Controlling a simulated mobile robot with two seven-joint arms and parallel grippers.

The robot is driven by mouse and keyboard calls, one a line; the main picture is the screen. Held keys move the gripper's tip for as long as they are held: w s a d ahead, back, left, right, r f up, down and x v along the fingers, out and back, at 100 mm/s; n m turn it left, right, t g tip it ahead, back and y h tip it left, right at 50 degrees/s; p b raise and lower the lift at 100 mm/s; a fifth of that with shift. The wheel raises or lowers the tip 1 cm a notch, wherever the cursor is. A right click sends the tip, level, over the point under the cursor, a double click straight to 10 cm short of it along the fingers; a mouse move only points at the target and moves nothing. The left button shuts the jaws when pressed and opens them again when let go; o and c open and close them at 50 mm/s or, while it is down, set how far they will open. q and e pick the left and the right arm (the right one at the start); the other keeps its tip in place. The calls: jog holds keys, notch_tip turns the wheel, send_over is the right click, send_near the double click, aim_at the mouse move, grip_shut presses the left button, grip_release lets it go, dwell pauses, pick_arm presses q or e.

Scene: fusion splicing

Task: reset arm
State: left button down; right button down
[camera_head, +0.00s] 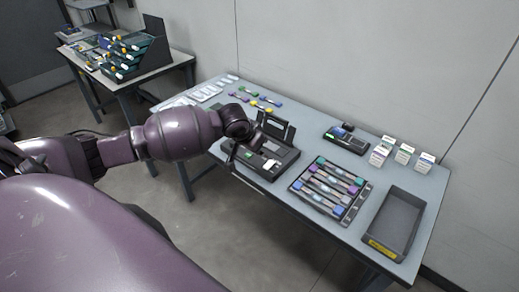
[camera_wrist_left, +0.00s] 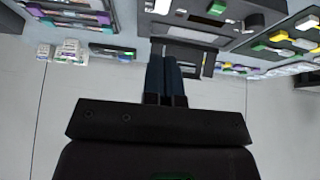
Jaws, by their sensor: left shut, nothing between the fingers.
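The wrist partly covers the splicer in the head view. My right gripper is not in view.
The grey table (camera_head: 298,130) holds a tray of several coloured holders (camera_head: 329,187), an empty dark bin (camera_head: 400,215), a small black device (camera_head: 346,140) and small white boxes (camera_head: 403,153). Coloured pieces (camera_head: 262,104) lie behind the arm. A side table carries a bin rack (camera_head: 135,55).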

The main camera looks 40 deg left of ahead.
pick_arm(q)
jog(key=shift+s+r, duration=0.15)
jog(key=shift+r, duration=0.15)
jog(key=w+d+r+m+t+h, duration=0.2)
jog(key=d+r+m+t+h, duration=0.1)
jog(key=d+m+t, duration=0.4)
jog(key=s+d+f+n+y, duration=0.1)
jog(key=s+f+n, duration=0.1)
jog(key=s+f, duration=0.3)
jog(key=s+d+f+n+y, duration=0.1)
jog(key=s+f, duration=0.5)
jog(key=s, duration=0.6)
jog(key=s+d+f+n+g+y, duration=0.1)
jog(key=s+f+n, duration=0.2)
jog(key=s+f, duration=0.2)
jog(key=s, duration=0.3)
jog(key=shift+s+d+f+n+y, duration=0.15)
jog(key=shift+d+f+n+y, duration=0.15)
jog(key=shift+d+n, duration=0.1)
